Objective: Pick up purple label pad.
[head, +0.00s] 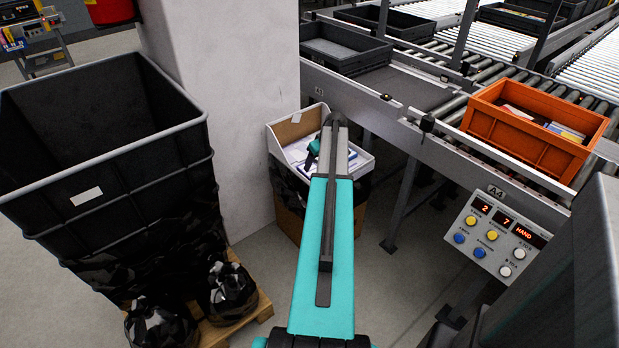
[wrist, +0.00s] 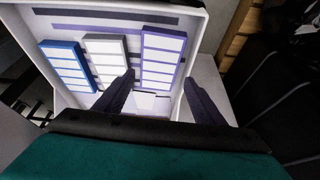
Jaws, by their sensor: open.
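The purple label pad (wrist: 163,58) lies in a white open tray (wrist: 197,28), a pad with white labels and purple edges. It is the rightmost of three pads in the wrist view. A grey-edged pad (wrist: 105,62) lies to its left, then a blue-edged pad (wrist: 67,66). My gripper (wrist: 159,77) is open, its fingers apart near the lower end of the purple pad with nothing held. I cannot tell how high the fingers are above it.
The tray sits on a cardboard box beside a pale pillar (head: 230,100). A large black bin (head: 110,190) stands left, with black bags below it. A roller conveyor with an orange crate (head: 535,150) and a button panel (head: 497,236) is at right.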

